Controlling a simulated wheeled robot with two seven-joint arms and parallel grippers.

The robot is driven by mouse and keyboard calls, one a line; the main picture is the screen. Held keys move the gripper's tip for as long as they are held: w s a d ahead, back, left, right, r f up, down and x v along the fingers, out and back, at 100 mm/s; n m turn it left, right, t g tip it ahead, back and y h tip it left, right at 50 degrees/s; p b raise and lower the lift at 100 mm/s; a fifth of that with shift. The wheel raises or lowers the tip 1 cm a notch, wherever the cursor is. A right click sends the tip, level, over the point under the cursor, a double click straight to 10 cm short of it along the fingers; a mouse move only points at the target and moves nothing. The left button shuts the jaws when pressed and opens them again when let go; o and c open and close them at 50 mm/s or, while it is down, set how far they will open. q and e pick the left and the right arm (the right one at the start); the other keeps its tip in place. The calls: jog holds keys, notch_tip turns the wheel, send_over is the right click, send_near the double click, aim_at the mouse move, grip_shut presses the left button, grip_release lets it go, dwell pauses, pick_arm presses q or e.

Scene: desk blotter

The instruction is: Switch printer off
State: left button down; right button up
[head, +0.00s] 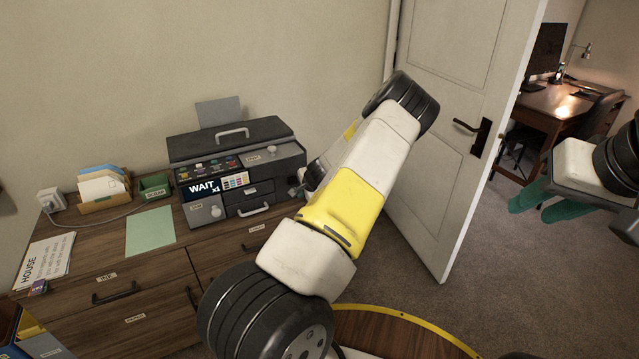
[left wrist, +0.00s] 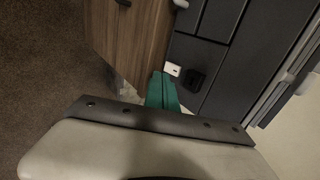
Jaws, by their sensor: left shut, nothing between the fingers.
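The dark grey printer (head: 240,175) stands on the wooden cabinet, and its front screen (head: 203,188) reads "WAIT x1". The printer's dark panel fills the right of the left wrist view (left wrist: 225,60). On it are a small white label (left wrist: 172,69) and a black recessed fitting (left wrist: 193,80), which I cannot tell for sure is a switch or socket. My left gripper (left wrist: 162,77) is shut and empty, its green fingertips close to the white label; contact is unclear. In the head view my left arm hides it. My right gripper (head: 528,209) is open and empty, away at the right.
The wooden cabinet (head: 95,290) also holds a green sheet (head: 150,231), a "HOUSE" card (head: 45,262), a paper holder (head: 103,187), a green box (head: 155,187) and a wall plug with cable (head: 51,200). A white door (head: 455,90) stands open to the right.

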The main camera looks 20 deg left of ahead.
pick_arm(q)
jog(key=v, duration=0.8)
jog(key=shift+s, duration=0.1)
